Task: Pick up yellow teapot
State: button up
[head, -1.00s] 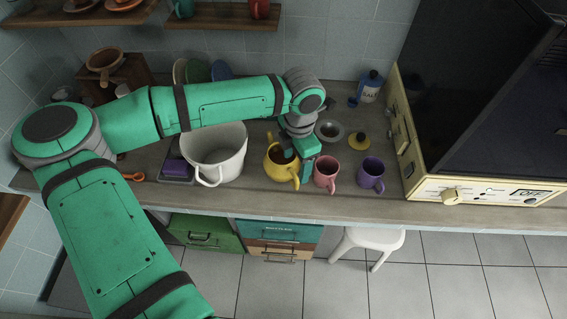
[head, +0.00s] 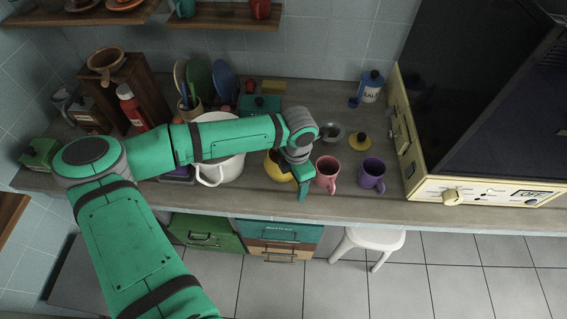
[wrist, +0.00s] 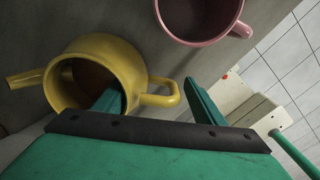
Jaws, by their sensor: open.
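The yellow teapot (head: 272,167) stands on the counter, partly hidden behind my gripper in the head view. In the wrist view the teapot (wrist: 128,62) shows its open top, its spout at left and its handle at right. My gripper (wrist: 155,98) is open. One finger overlaps the teapot's opening and the other is to the right of the handle, so the handle shows between them. I cannot tell whether a finger touches the teapot. In the head view my gripper (head: 301,186) is at the teapot's right side.
A pink mug (head: 326,172) stands close right of my gripper, with a purple mug (head: 371,174) beyond. A white pot (head: 226,171) is left of the teapot. A yellow lid (head: 359,141) lies behind the mugs. The oven (head: 430,185) stands at right.

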jog(key=c, duration=1.6)
jog(key=shift+r, duration=0.25)
